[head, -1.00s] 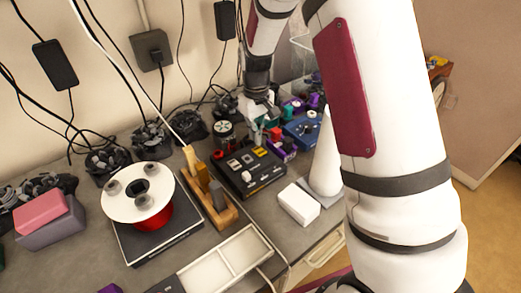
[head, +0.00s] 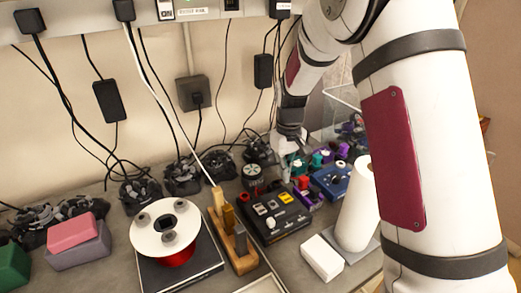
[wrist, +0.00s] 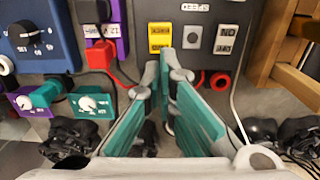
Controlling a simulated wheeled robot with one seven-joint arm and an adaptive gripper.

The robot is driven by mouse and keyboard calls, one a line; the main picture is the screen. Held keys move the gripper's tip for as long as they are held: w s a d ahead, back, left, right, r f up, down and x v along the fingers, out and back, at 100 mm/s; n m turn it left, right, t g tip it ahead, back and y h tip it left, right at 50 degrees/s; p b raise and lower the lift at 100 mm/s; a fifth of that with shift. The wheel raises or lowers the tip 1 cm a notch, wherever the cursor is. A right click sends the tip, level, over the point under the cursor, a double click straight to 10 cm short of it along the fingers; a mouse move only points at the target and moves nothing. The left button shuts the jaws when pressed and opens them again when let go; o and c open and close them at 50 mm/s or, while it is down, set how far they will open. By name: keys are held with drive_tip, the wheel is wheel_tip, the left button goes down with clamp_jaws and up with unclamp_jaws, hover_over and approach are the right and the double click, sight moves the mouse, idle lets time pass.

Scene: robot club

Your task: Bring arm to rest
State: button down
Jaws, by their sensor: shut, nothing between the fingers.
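My gripper (wrist: 168,75) is shut in the wrist view, its teal-padded fingers drawn together at the tips with nothing between them. In the head view my gripper (head: 291,172) hangs low over the back of the bench, small and partly lost among the devices. It is behind a black control box (head: 275,222) with yellow and white switches. In the wrist view the control box (wrist: 210,48) lies just beyond the fingertips; I cannot tell the exact gap. My arm comes down from the top right and covers much of the right side.
A white cone-like roll (head: 356,205) and a white block (head: 321,258) stand right of the box. A blue knob box (head: 332,178) is close to the gripper. A wooden holder (head: 238,248) and a red spool with white top (head: 167,230) are left. Cables hang along the wall.

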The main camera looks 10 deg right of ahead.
drive_tip(key=s+r+m+t, duration=0.1)
drive_tip(key=s+r, duration=0.5)
drive_tip(key=r, duration=0.2)
drive_tip(key=s+r+m+t, duration=0.1)
drive_tip(key=s+r+t, duration=0.1)
drive_tip(key=s+r, duration=0.55)
drive_tip(key=s+r+t, duration=0.1)
drive_tip(key=s+r, duration=0.2)
drive_tip(key=s, duration=0.4)
drive_tip(key=s+r+m+t, duration=0.1)
drive_tip(key=s+r, duration=0.2)
drive_tip(key=s, duration=0.5)
drive_tip(key=shift+s+m+t, duration=0.25)
drive_tip(key=shift+m+t, duration=0.05)
drive_tip(key=shift+r, duration=0.1)
